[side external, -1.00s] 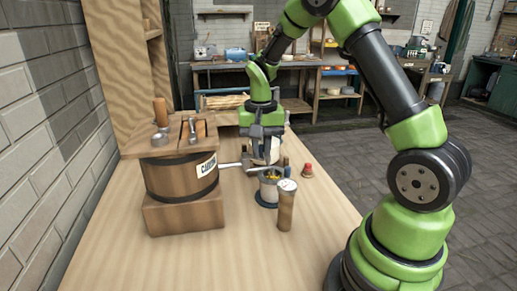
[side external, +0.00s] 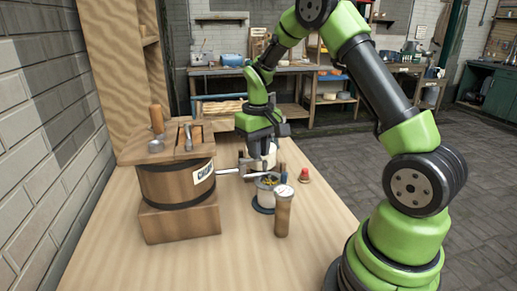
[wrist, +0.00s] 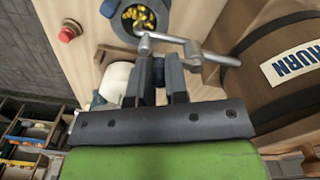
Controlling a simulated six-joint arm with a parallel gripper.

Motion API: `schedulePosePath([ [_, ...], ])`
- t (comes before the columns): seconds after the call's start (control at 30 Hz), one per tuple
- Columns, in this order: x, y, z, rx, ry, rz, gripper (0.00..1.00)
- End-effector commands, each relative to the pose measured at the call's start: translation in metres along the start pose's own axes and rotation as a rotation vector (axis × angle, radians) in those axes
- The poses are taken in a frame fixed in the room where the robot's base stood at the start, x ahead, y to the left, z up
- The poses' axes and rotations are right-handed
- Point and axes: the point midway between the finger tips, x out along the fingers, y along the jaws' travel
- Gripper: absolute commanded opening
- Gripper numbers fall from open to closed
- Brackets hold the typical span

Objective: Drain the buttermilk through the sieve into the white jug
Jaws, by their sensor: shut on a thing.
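The wooden churn (side external: 178,180) stands on a block, and its metal tap pipe (side external: 236,172) reaches right toward the sieve. My gripper (side external: 266,155) is low beside the tap, behind the sieve. In the wrist view its fingers (wrist: 159,82) are closed around a dark upright piece (wrist: 158,70), seemingly the tap's handle; its join to the pipe is unclear. I cannot see any liquid flowing.
A wooden cylinder with a pale dial top (side external: 284,210) stands close in front of the jug. A red-topped piece (side external: 304,176) is to the right. A white rounded thing (wrist: 113,82) is close to the left finger. The near tabletop (side external: 250,262) is clear.

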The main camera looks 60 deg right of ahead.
Motion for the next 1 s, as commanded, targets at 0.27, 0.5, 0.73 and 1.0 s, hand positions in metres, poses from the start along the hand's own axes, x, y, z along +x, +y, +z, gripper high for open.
schedulePosePath([
  [0.27, 0.0, 0.0, 0.0, -0.004, 0.001, 0.0, 0.0],
  [0.5, 0.0, 0.0, 0.0, -0.003, 0.001, 0.0, 0.4],
  [0.73, 0.0, 0.0, 0.0, -0.002, 0.001, 0.0, 0.4],
  [1.0, -0.032, 0.0, -0.001, -0.002, 0.007, 0.0, 0.4],
])
